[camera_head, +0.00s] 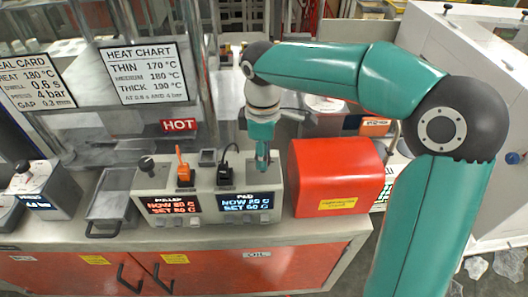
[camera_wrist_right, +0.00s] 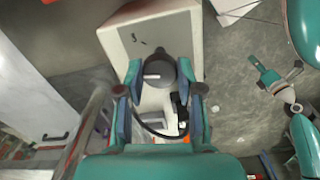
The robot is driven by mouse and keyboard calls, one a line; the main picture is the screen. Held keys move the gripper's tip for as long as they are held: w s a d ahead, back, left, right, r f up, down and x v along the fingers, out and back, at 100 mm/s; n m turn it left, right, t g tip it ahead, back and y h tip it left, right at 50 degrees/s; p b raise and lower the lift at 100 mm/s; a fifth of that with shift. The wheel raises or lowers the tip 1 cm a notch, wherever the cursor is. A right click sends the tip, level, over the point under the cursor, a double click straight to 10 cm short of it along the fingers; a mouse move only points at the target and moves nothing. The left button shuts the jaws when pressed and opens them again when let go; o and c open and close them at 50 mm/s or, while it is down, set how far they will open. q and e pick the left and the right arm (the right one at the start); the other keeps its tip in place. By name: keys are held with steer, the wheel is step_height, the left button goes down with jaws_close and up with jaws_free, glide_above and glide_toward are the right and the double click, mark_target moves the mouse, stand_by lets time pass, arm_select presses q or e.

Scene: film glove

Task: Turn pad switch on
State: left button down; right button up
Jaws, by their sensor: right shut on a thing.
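The grey control box (camera_head: 205,205) stands on the bench with two lit displays, an orange one marked for the roller and a blue one marked PAD (camera_head: 249,202). A black rotary knob with a white line (camera_wrist_right: 157,72) sits on its right end. My right gripper (camera_head: 262,160) reaches down there; in the wrist view (camera_wrist_right: 160,92) its fingers are shut on the knob. In the head view the gripper hides that knob. My left gripper is outside the head view; a small teal gripper (camera_wrist_right: 272,80) shows at the right of the wrist view, fingers unclear.
A similar black knob (camera_head: 147,164) is at the box's left end. Orange (camera_head: 183,172) and black (camera_head: 228,164) plugs with cables stand between the knobs. A red cover (camera_head: 336,176) stands close on the right. A metal tray (camera_head: 109,196) lies left.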

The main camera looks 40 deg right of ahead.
steer(key=m, duration=0.6)
steer(key=shift+f+m, duration=0.1)
steer(key=shift+m, duration=0.3)
steer(key=shift+s, duration=0.1)
steer(key=o, duration=1.2)
steer(key=shift+c, duration=0.2)
steer(key=shift+r, duration=0.65)
step_height(320, 180, up, 11)
steer(key=shift+f, duration=0.15)
